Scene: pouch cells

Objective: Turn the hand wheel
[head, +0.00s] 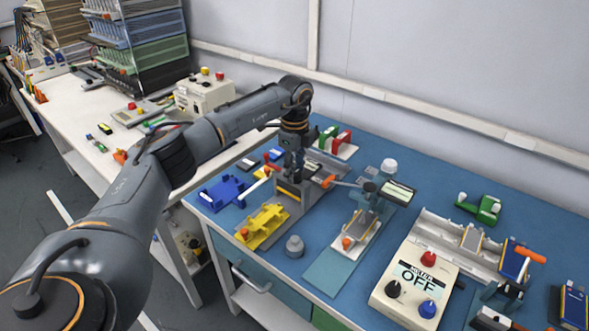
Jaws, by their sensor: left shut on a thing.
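My left gripper (293,168) reaches down from above onto a grey fixture (296,204) on the blue bench. It is shut on a small dark part at the top of this fixture, which I take to be the hand wheel. The fingers and wrist hide most of that part, so its rim and turn angle cannot be made out. An orange-tipped lever (328,182) sticks out just right of the fingers. My right gripper is not in view.
A yellow holder (263,222) and a blue holder (222,191) lie left of the fixture. A second small press (365,208) stands to the right. A grey knob-like piece (295,246) sits near the front edge.

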